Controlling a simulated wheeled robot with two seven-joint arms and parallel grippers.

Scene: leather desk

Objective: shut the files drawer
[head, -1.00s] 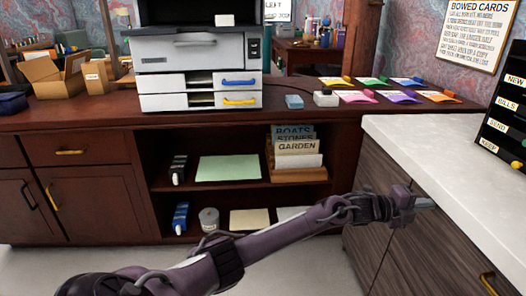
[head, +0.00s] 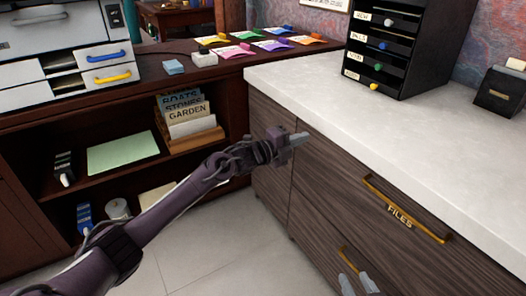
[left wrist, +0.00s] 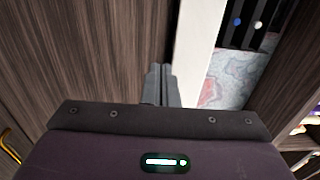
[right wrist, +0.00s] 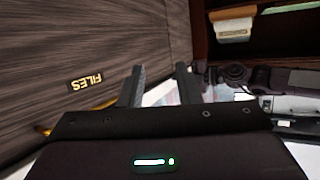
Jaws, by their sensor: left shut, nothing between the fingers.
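The files drawer (head: 335,165) is a dark wood-grain front under the white countertop, with a gold handle and a FILES label (head: 400,216). No gap into it shows from the head, and I cannot tell whether it stands slightly out. The label also shows in the right wrist view (right wrist: 87,80). My left gripper (head: 300,138) is shut and empty at the far upper corner of the drawer front; contact is unclear. Its closed fingers show in the left wrist view (left wrist: 160,85). My right gripper (head: 355,285) is low before the cabinet, its fingers apart and empty in the right wrist view (right wrist: 160,85).
The white countertop (head: 320,85) carries a black labelled organizer (head: 400,40) and a dark box (head: 500,92). A lower gold handle (head: 345,258) is near my right gripper. A dark wooden desk with shelves (head: 140,185) stands left. The floor (head: 210,240) between is clear.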

